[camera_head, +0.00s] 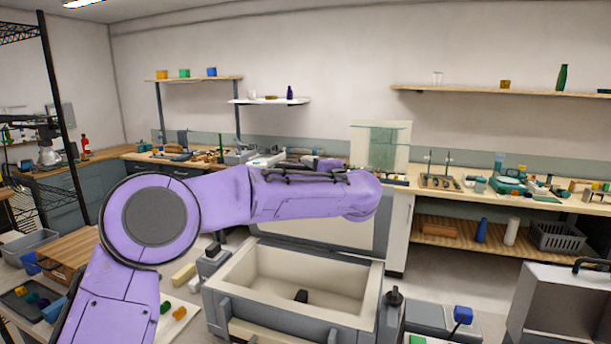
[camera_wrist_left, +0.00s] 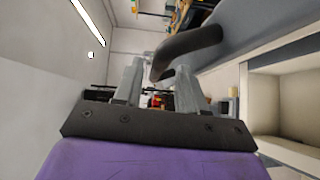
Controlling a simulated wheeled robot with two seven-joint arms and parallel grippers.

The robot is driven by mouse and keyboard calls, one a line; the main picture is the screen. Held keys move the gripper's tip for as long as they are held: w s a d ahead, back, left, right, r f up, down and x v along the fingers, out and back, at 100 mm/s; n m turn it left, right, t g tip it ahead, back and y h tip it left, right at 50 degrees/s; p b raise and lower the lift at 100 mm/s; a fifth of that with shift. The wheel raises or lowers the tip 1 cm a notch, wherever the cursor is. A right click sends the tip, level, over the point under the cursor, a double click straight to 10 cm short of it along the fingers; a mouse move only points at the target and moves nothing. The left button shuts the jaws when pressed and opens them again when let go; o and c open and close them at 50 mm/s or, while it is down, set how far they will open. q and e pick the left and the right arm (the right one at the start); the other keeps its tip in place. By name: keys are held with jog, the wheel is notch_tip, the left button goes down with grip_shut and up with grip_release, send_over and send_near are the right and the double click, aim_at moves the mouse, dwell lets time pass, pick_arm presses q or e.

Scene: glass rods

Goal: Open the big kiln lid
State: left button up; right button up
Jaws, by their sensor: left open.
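The big kiln (camera_head: 285,323) stands low in the middle of the head view, its pale chamber uncovered. Its lid (camera_head: 345,232) stands raised at the back of the chamber, partly hidden by my left arm. In the left wrist view the grey lid (camera_wrist_left: 245,35) runs along the upper right, with its dark curved handle (camera_wrist_left: 190,48) beside it. My left gripper (camera_wrist_left: 157,72) is open, with the handle at its fingertips, partly between them; I cannot tell whether they touch. In the head view my arm hides most of this gripper. My right gripper is not in view.
A grey box with a black handle (camera_head: 562,305) stands at the right. A long workbench (camera_head: 405,184) with tools runs along the back wall. A black wire rack (camera_head: 60,95) is at the left. A wooden box (camera_head: 72,250) and trays sit at the lower left.

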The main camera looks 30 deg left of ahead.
pick_arm(q)
jog(key=b+v, duration=0.2)
jog(key=v, duration=0.6)
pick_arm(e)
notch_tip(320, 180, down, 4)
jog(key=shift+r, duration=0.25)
